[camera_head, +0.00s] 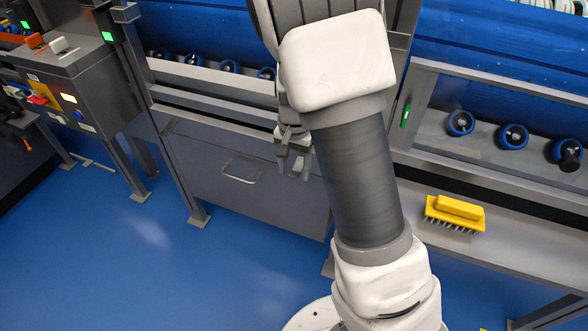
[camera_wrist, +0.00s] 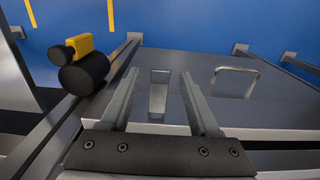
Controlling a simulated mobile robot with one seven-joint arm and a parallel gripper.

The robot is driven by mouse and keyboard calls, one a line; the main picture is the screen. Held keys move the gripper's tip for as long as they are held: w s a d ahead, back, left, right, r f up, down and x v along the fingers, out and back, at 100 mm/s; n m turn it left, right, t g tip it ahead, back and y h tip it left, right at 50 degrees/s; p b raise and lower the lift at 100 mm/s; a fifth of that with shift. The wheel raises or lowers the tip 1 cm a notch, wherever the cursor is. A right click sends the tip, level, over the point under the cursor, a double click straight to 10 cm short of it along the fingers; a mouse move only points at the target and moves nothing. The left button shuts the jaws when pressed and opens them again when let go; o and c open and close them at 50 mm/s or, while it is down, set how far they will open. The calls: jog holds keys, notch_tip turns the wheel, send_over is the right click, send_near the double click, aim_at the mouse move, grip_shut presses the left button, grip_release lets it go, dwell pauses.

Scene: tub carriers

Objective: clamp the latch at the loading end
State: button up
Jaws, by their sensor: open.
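My gripper (camera_wrist: 160,76) is open, its two grey fingers apart in the wrist view. Between the fingertips shows a narrow metal lever or plate (camera_wrist: 158,96) on a grey panel; it may be the latch, but I cannot tell for sure. The fingers do not visibly touch it. In the head view my gripper (camera_head: 293,168) hangs at the upper right of a grey front panel (camera_head: 200,160), in front of the machine frame. My arm covers the area right of it, and no latch can be made out there.
The panel has a bar handle (camera_head: 242,170), also in the wrist view (camera_wrist: 236,72). A black cylinder (camera_wrist: 84,74) with a yellow block (camera_wrist: 79,44) is left of the fingers. A yellow brush (camera_head: 455,212) lies on the right ledge. A control box (camera_head: 75,85) stands left. Blue floor is clear.

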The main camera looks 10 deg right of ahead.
grip_shut()
dwell(0.3)
